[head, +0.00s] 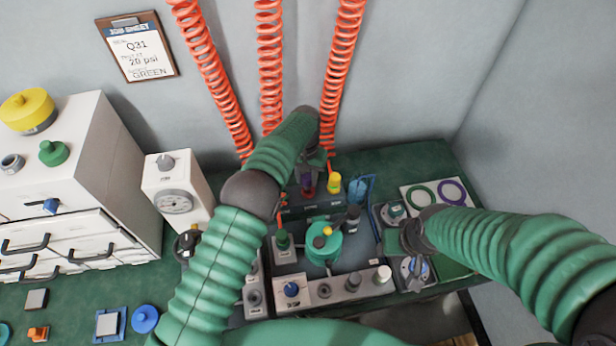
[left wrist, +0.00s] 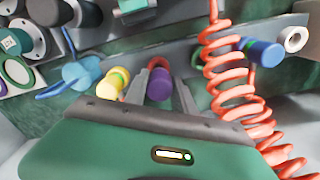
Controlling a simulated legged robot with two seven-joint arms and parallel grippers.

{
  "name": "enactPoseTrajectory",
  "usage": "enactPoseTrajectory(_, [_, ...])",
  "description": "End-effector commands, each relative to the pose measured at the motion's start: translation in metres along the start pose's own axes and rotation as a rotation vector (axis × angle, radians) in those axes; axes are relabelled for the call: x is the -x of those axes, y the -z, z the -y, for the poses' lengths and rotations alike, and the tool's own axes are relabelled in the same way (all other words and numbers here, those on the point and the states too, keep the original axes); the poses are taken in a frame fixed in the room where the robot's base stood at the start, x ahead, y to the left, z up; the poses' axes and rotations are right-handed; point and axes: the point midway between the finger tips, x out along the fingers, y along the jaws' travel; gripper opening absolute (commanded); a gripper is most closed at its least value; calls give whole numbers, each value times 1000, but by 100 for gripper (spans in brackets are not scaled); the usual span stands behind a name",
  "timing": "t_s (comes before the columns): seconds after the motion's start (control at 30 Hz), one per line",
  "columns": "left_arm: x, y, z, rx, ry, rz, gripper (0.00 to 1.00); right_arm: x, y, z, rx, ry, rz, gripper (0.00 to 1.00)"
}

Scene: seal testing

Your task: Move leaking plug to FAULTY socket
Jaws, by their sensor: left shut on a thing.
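My left gripper (head: 308,172) reaches to the back of the bench, below the coiled hoses. In the left wrist view it is shut on a purple plug (left wrist: 160,84), one finger on each side. The purple plug also shows in the head view (head: 307,187). A yellow plug (head: 334,182) stands just right of it in the head view. A blue plug (left wrist: 262,51) is beside the orange coil in the wrist view. My right gripper (head: 400,238) is over the right of the bench; its fingers are unclear. I cannot read a FAULTY label or see which plug leaks.
A teal round fixture (head: 322,250) stands mid-bench behind a grey panel with a blue knob (head: 291,289). A gauge box (head: 176,195) and white drawers (head: 50,250) stand left. Green (head: 420,196) and purple rings lie right. Orange coiled hoses (head: 270,70) hang at the back.

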Motion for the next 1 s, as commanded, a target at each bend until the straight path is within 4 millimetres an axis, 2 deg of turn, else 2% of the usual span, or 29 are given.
enactPoseTrajectory(1.0, [-16, 0, 0, 0, -1, -1, 0, -10, -2, 0, 0, 0, 0, 52])
